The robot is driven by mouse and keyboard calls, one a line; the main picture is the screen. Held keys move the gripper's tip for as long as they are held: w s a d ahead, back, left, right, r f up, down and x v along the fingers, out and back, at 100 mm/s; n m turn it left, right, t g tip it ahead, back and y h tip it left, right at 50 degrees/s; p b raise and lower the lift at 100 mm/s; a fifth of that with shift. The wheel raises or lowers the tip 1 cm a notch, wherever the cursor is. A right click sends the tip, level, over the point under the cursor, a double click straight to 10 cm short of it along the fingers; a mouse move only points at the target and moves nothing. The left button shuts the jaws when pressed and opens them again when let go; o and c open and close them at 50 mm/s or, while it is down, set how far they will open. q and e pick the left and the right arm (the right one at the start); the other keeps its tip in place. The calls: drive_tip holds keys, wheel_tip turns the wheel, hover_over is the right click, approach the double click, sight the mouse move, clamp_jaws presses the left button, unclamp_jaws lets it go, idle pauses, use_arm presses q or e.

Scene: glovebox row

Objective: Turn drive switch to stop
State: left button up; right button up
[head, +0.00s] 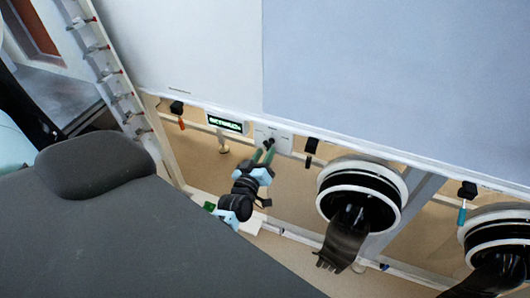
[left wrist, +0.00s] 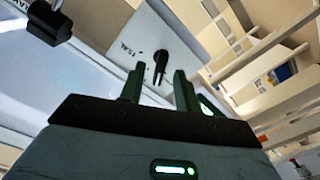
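The drive switch is a black knob (head: 270,142) on a small pale panel (head: 284,138) below the white enclosure wall. In the left wrist view the knob (left wrist: 161,58) stands on its grey panel (left wrist: 133,38) with small lettering beside it that I cannot read surely. My left gripper (head: 263,155) is open, its two green fingers pointing at the knob. In the left wrist view the gripper (left wrist: 158,80) has the knob's lower end lined up in the gap between its fingertips. Contact cannot be told. My right gripper is not in view.
A green-lit display (head: 226,123) sits left of the panel. A black glove port (head: 361,196) with a hanging glove is to the right, another port (head: 497,240) farther right. A white ladder-like frame (head: 112,75) stands at left. Small tools hang along the rail.

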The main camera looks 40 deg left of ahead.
use_arm(q)
drive_tip(key=shift+w+a, duration=0.2)
drive_tip(key=shift+w, duration=0.4)
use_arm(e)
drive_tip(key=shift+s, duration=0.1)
use_arm(q)
clamp_jaws()
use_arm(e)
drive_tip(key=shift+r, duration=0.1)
